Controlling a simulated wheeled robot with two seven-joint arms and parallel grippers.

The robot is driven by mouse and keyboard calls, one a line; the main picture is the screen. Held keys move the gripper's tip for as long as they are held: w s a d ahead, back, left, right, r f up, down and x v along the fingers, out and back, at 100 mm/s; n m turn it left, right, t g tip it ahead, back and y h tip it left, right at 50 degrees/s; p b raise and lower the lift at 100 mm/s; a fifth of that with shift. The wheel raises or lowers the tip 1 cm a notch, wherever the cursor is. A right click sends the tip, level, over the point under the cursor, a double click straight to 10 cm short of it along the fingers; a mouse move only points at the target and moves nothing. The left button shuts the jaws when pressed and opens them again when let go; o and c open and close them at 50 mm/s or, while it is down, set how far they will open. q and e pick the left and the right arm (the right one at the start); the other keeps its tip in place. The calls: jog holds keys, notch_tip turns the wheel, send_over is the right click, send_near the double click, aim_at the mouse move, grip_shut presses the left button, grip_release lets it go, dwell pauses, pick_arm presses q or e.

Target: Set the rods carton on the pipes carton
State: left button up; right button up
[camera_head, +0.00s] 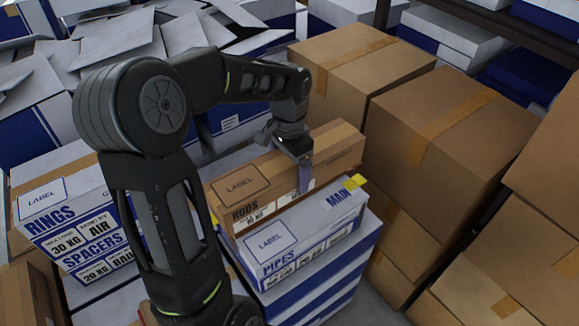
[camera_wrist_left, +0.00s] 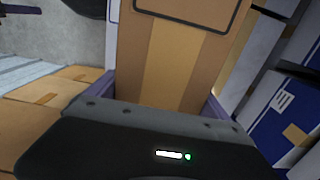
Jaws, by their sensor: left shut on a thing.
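The rods carton (camera_head: 285,168) is a long brown box with a tape strip and a "LABEL" panel. My left gripper (camera_head: 304,172) is shut across it from above, near its middle. In the left wrist view the carton (camera_wrist_left: 172,62) sits between both fingers. The pipes carton (camera_head: 303,225) is white and blue, marked "PIPES" and "MAIN". It lies just in front of the rods carton and roughly parallel to it, hiding part of its lower side. I cannot tell whether the rods carton is lifted or resting. My right gripper is not in view.
Blue-and-white striped boxes (camera_head: 325,287) are under the pipes carton. Large brown boxes (camera_head: 450,130) stand close on the right. The rings carton (camera_head: 62,210) and spacers carton are stacked on the left. Open white boxes (camera_head: 235,120) stand behind.

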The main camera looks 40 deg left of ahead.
pick_arm(q)
jog(key=shift+f+b, duration=1.5)
jog(key=shift+f, duration=0.8)
jog(key=shift+f+b, duration=0.35)
jog(key=shift+f, duration=0.2)
jog(key=o, duration=1.8)
jog(key=shift+f, duration=0.1)
notch_tip(320, 180, up, 8)
jog(key=shift+r+b, duration=0.1)
jog(key=shift+b, duration=0.2)
